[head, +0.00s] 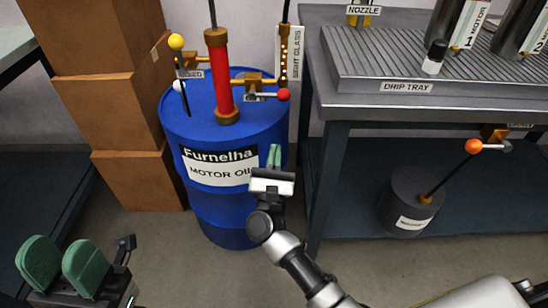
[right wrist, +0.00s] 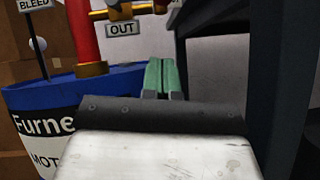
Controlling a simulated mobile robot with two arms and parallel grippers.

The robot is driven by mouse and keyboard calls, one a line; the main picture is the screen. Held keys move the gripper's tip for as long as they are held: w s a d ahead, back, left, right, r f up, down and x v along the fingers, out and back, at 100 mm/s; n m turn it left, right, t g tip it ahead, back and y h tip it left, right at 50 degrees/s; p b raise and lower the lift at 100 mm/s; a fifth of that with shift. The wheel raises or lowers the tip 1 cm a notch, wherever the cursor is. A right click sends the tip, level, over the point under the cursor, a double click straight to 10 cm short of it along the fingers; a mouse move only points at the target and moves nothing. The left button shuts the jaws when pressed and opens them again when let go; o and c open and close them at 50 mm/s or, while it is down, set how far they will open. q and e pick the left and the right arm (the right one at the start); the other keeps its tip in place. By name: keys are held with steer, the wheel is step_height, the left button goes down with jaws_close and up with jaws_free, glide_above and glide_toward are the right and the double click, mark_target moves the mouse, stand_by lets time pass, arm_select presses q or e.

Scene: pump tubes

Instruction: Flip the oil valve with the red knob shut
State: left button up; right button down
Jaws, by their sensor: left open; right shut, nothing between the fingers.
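The red knob (head: 283,95) is the tip of a short lever on a brass valve (head: 252,82), at the right of the red pump tube (head: 220,75) on the blue motor oil drum (head: 232,215). The lever points right. My left gripper (head: 62,265) is open and empty at lower left.
A yellow-knobbed valve (head: 176,42) is left of the tube. A sight glass (head: 291,55) stands behind the red knob. The workbench edge (head: 340,115) is close on the right, with an orange-knobbed lever (head: 473,146). Cardboard boxes (head: 110,115) stand on the left.

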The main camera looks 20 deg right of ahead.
mark_target(283, 95)
steer(key=w+d+r, duration=0.3)
steer(key=w+r, duration=0.2)
steer(key=r, duration=0.2)
